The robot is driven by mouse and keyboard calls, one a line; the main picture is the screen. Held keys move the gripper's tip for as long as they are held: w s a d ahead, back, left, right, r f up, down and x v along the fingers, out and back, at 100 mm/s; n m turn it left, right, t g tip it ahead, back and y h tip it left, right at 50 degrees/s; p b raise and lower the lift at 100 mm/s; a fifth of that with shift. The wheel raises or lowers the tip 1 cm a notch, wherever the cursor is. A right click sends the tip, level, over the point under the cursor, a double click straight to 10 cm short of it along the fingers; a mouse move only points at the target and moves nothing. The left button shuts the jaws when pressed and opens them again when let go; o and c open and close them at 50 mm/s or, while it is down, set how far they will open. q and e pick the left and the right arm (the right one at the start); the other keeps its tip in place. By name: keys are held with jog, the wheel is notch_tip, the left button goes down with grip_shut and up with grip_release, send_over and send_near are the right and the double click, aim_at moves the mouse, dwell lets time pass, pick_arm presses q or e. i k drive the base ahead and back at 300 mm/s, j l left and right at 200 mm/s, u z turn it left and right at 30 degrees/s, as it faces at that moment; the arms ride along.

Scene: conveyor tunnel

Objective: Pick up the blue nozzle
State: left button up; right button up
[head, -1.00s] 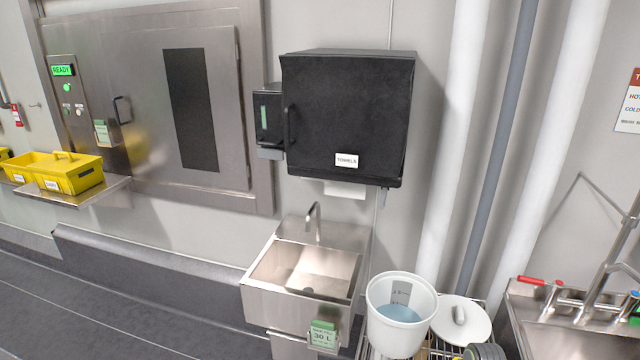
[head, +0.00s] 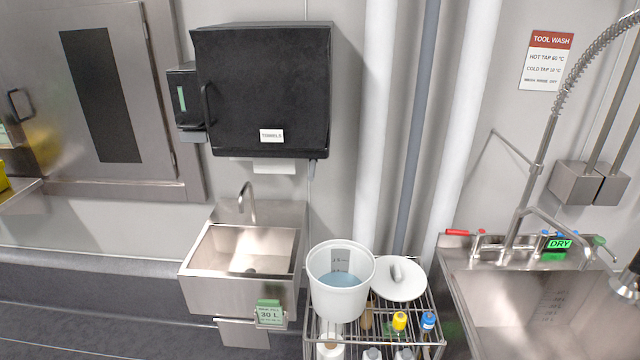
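I cannot clearly make out a blue nozzle in the head view. A small blue-topped bottle (head: 428,321) stands on the wire rack (head: 440,343), to the right of a yellow-topped bottle (head: 399,320); whether its top is a nozzle is too small to tell. A spray head (head: 626,284) hangs at the right edge over the steel sink, and it looks dark and metallic. Neither of my grippers is in view.
A white bucket (head: 338,303) with bluish liquid and a white lid (head: 399,279) rest on the rack. A small sink (head: 200,283) stands left of it, and a large sink (head: 480,310) right. A black towel dispenser (head: 265,85) hangs above.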

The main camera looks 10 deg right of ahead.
aim_at(428, 319)
jog(key=z, duration=1.2)
